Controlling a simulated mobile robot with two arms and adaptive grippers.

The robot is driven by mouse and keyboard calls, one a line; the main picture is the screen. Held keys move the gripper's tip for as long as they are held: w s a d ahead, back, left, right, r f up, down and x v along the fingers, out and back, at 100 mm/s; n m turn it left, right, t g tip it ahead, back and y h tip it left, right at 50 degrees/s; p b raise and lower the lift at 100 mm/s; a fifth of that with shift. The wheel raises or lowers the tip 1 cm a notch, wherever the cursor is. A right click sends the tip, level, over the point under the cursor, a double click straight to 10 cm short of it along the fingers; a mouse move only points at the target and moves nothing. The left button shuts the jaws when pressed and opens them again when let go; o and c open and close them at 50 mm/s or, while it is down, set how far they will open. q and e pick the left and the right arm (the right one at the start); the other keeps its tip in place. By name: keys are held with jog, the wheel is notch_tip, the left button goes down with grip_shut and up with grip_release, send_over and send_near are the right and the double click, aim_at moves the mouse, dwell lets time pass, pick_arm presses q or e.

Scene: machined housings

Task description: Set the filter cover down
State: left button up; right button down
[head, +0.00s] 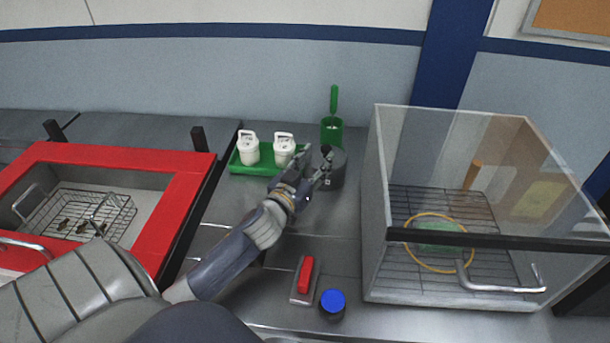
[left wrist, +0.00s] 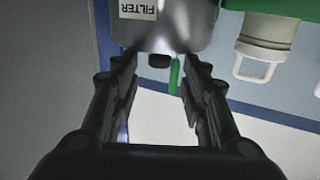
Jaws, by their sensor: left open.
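The filter housing (head: 333,172) is a grey metal cylinder standing on the bench, right of the green tray. In the left wrist view it shows upside down as a shiny body with a FILTER label (left wrist: 138,10). A black knob (head: 326,149), seemingly that of the filter cover, is at its top; it also shows in the left wrist view (left wrist: 159,61). My left gripper (head: 315,164) is open at the housing, with the knob between its fingertips (left wrist: 160,66) and gaps on both sides. The fingers partly hide the cover's edge. My right gripper is out of view.
A green tray (head: 250,170) with two white containers stands left of the housing, a green scoop holder (head: 331,131) behind. A clear box (head: 420,140) stands right. A red-handled brush (head: 305,275) and blue-capped jar (head: 332,303) are in front. Bench between is clear.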

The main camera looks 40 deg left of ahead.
pick_arm(q)
jog(key=s+d, duration=0.1)
jog(key=s, duration=0.5)
jog(key=shift+b, duration=0.4)
